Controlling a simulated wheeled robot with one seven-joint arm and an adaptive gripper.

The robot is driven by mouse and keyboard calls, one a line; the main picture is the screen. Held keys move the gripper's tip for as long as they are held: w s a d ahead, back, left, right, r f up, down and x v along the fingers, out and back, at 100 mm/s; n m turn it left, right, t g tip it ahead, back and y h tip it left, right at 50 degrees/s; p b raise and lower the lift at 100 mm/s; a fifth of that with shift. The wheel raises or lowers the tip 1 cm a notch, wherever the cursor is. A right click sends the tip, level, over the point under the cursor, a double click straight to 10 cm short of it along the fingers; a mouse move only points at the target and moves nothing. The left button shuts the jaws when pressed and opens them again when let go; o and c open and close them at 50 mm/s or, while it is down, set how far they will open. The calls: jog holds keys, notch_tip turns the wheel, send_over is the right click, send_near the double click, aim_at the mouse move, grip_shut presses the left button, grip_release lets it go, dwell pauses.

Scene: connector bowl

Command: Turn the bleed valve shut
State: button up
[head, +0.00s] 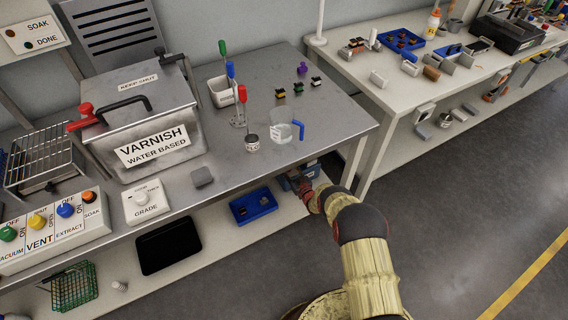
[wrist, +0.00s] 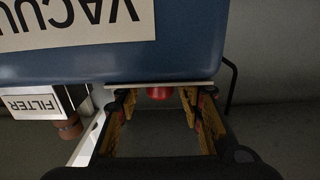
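A blue tank lettered VACUUM (wrist: 200,40) fills the top of the wrist view, its lettering upside down. A red knob (wrist: 158,92), which looks like the bleed valve, shows below the tank's edge; its turn position cannot be told. My gripper (wrist: 158,108) is open, with one finger on each side of the knob and a visible gap to each. In the head view my gripper (head: 306,187) reaches under the bench top, near a blue unit (head: 298,172) on the lower shelf. My arm partly hides that spot.
A FILTER label (wrist: 31,105) and a brownish fitting (wrist: 70,130) are left of my gripper. A dark bent rod (wrist: 232,80) is at right. The bench top (head: 330,115) overhangs the shelf; a blue tray (head: 253,206) lies left of my gripper. The floor at right is clear.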

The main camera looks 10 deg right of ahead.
jog(key=shift+b+x, duration=0.4)
jog(key=shift+x, duration=1)
jog(key=shift+c, duration=0.9)
jog(key=c, duration=0.7)
grip_shut()
